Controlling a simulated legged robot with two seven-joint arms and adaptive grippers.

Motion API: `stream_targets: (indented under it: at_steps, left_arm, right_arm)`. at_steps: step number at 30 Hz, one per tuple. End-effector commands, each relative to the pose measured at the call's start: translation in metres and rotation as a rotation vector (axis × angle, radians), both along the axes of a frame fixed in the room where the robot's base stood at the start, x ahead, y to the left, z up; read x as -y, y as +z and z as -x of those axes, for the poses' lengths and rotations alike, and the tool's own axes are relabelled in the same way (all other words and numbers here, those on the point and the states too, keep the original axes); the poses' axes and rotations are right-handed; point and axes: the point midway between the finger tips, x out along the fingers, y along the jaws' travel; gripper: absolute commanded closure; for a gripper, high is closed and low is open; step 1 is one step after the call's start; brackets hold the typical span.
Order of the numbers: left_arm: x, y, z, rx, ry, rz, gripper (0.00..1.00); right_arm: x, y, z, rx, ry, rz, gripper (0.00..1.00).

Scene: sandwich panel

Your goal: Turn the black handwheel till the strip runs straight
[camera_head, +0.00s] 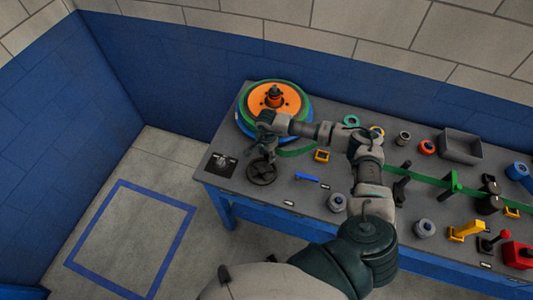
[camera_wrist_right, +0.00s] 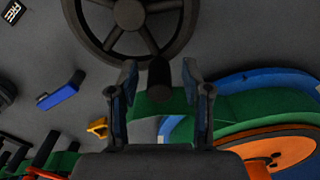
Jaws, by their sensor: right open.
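The black handwheel (camera_head: 261,173) lies near the left end of the bench, in front of the reel. In the right wrist view its rim and spokes (camera_wrist_right: 129,14) fill the top. My right gripper (camera_head: 264,153) is just above and behind the wheel. In the right wrist view the right gripper (camera_wrist_right: 160,78) is open, with the wheel's dark handle knob between its fingers; I cannot tell whether they touch it. The green strip (camera_head: 430,175) runs from the orange and green reel (camera_head: 292,97) to the right; my arm hides part of it. My left gripper is not in view.
A yellow block (camera_head: 322,156) and a blue piece (camera_head: 307,177) lie right of the wheel. A grey bin (camera_head: 461,146), several rings and spools, and a red box (camera_head: 518,254) occupy the right side. A black plate (camera_head: 221,164) is left of the wheel.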

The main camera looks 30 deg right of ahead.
Motion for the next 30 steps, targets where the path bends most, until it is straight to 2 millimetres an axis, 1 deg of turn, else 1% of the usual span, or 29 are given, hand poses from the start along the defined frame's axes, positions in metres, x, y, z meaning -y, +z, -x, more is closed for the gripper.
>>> stream_targets:
  at_steps: [1, 2, 3, 5, 6, 7, 8, 15, 20, 26, 30]
  left_arm:
    - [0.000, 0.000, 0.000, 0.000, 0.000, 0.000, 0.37]
    - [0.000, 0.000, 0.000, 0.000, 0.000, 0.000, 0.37]
    - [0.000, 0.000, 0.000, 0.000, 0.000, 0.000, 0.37]
    - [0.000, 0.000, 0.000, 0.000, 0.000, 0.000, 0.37]
    - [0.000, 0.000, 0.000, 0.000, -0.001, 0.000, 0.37]
    - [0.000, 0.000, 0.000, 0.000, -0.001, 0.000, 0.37]
    - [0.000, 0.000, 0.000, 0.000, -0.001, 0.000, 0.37]
    - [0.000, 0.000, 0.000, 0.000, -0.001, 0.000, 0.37]
    - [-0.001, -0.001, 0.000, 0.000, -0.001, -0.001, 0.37]
    - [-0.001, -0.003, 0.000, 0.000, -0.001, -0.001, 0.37]
    - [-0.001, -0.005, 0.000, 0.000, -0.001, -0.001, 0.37]
  right_arm:
    - [0.000, 0.000, 0.000, 0.000, 0.000, 0.000, 0.51]
    - [0.000, 0.000, 0.000, 0.000, 0.000, 0.000, 0.54]
    - [0.000, 0.000, 0.000, 0.000, 0.000, 0.000, 0.64]
    - [0.000, 0.000, 0.000, 0.000, 0.000, 0.000, 0.79]
    - [0.000, 0.000, 0.000, 0.000, 0.000, 0.000, 0.89]
    - [0.000, 0.001, 0.000, 0.000, 0.000, 0.000, 0.96]
    - [0.000, 0.001, 0.000, 0.000, 0.000, 0.000, 1.00]
    - [0.000, 0.001, 0.000, 0.001, -0.006, 0.000, 1.00]
    - [0.001, 0.001, 0.002, 0.001, -0.045, 0.000, 1.00]
    - [0.005, 0.000, 0.007, 0.000, -0.161, 0.001, 1.00]
    - [0.009, 0.000, 0.014, -0.001, -0.279, 0.001, 1.00]
